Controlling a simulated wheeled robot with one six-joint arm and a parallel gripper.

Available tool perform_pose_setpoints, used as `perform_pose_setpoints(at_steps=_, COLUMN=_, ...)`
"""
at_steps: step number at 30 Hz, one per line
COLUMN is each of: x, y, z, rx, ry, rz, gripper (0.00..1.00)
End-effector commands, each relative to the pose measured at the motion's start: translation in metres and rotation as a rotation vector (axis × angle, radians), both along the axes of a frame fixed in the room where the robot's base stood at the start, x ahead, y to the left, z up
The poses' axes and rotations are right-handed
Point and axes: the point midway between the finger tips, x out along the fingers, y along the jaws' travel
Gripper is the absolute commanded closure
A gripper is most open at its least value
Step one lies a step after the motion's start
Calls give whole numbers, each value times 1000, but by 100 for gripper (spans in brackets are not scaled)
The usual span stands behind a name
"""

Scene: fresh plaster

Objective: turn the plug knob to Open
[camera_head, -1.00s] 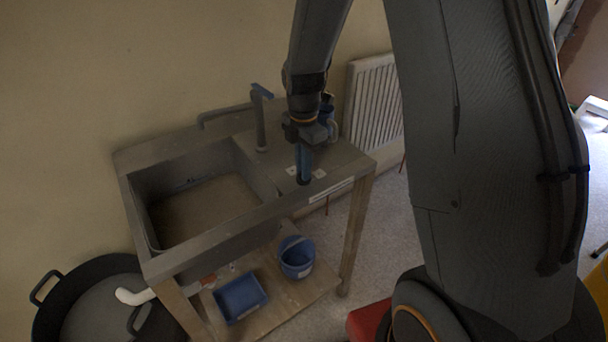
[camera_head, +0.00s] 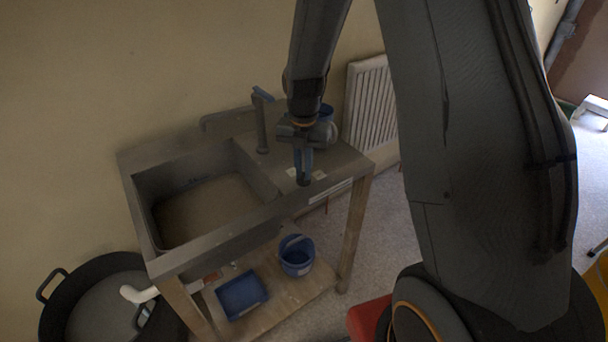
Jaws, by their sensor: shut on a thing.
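The plug knob (camera_head: 304,182) is a small dark knob on the sink's right-hand worktop, near its front edge. My gripper (camera_head: 304,168) points down over it from above and is shut on it. The fingers hide most of the knob, so I cannot tell which way it is turned. White label patches (camera_head: 319,175) lie on the worktop on either side of it; their writing is too small to read. The metal sink (camera_head: 160,217) is to the left, with a brownish content in its basin.
A tap with a blue lever (camera_head: 262,125) stands behind the basin, left of my gripper. A blue container stands behind my gripper (camera_head: 326,112). A blue bucket (camera_head: 297,256) and blue tray (camera_head: 242,295) are on the lower shelf. A black tub (camera_head: 95,300) stands at lower left.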

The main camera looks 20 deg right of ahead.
Motion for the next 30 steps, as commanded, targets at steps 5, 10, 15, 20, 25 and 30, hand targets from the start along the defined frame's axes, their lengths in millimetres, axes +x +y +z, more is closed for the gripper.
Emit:
perform_pose_setpoints(at_steps=5, x=1, y=0, z=1, rx=0, ry=-2, rz=-2, gripper=80)
perform_pose_setpoints(at_steps=10, x=1, y=0, z=0, rx=0, ry=-1, rz=-3, gripper=69)
perform_pose_setpoints(at_steps=15, x=0, y=0, z=1, rx=0, ry=-1, rz=-4, gripper=69)
perform_pose_setpoints(at_steps=20, x=0, y=0, z=14, rx=0, ry=-2, rz=-4, gripper=69)
perform_pose_setpoints(at_steps=25, x=0, y=0, z=34, rx=0, ry=-2, rz=-4, gripper=69)
perform_pose_setpoints(at_steps=30, x=0, y=0, z=52, rx=0, ry=-2, rz=-4, gripper=69)
